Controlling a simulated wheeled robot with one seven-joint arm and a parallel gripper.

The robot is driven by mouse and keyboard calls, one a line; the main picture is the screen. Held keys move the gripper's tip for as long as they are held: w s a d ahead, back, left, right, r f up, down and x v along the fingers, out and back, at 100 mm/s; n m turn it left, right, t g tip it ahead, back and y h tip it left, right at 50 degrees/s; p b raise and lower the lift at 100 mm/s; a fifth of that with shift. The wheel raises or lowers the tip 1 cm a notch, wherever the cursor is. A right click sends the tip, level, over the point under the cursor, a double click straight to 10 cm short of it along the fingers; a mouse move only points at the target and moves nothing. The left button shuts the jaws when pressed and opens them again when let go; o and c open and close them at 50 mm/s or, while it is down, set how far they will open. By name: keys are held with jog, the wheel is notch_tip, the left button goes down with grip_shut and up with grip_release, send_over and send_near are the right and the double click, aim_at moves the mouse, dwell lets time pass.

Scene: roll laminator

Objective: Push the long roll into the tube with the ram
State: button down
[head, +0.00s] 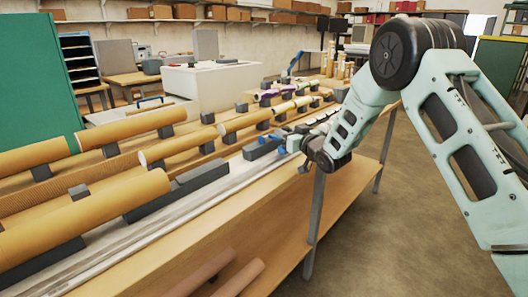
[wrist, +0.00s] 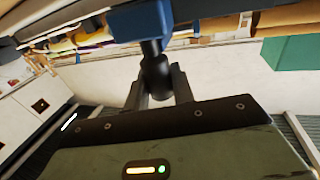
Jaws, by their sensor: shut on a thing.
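My gripper (head: 306,166) is at the front edge of the long bench. In the wrist view its fingers (wrist: 160,88) are shut on a dark round handle (wrist: 156,70) below a blue block, which I take to be the ram (wrist: 143,22). The blue part also shows in the head view (head: 281,150), just left of the gripper. A long tan roll (head: 85,218) lies on dark supports at the near left. Another tan roll (head: 190,142) with a pale end lies behind it. I cannot tell which piece is the tube.
A grey rail (head: 175,222) runs along the bench front beside a dark block (head: 200,176). Several more rolls lie behind on dark supports. Pinkish rolls (head: 205,270) lie on the shelf below. A white cabinet (head: 210,84) stands behind. The floor (head: 390,230) at right is clear.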

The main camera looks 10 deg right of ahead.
jog(key=w+d, duration=0.2)
jog(key=d, duration=0.1)
jog(key=w+d, duration=0.2)
jog(key=d, duration=0.1)
jog(key=w+d+b, duration=0.1)
jog(key=w+d, duration=0.1)
jog(key=d, duration=0.1)
jog(key=shift+w+d, duration=0.25)
jog(key=shift+d, duration=0.25)
jog(key=shift+r, duration=0.1)
jog(key=c, duration=1.2)
grip_release()
jog(key=shift+w+d, duration=0.15)
jog(key=shift+c, duration=0.2)
jog(key=b+v, duration=0.2)
jog(key=v, duration=1.5)
jog(key=shift+s, duration=0.2)
